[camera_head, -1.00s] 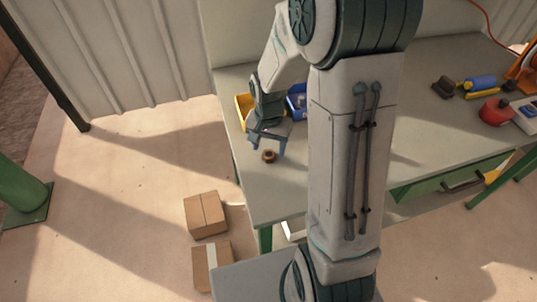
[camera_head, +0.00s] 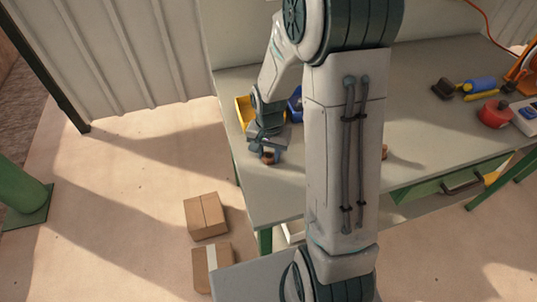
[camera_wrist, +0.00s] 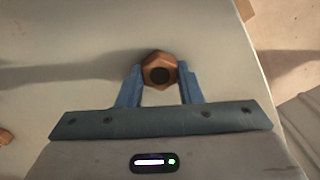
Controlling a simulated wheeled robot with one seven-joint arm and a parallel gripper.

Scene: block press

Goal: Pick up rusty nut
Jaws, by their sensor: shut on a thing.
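The rusty nut (camera_wrist: 159,71) is a brown hexagonal nut with a dark hole. In the wrist view it sits between the tips of the two blue fingers of my gripper (camera_wrist: 160,83), which are shut on it. In the head view my gripper (camera_head: 267,155) is low over the left part of the workbench (camera_head: 265,200), with the nut (camera_head: 268,158) at its fingertips. The nut appears at or very near the bench surface; I cannot tell whether it touches.
A yellow bin (camera_head: 244,110) and a blue bin (camera_head: 295,104) stand behind my gripper. Another brown piece (camera_head: 385,152) lies right of my arm. A red container (camera_head: 494,113) and a blue cylinder (camera_head: 480,84) are at the far right. The bench's left edge is close.

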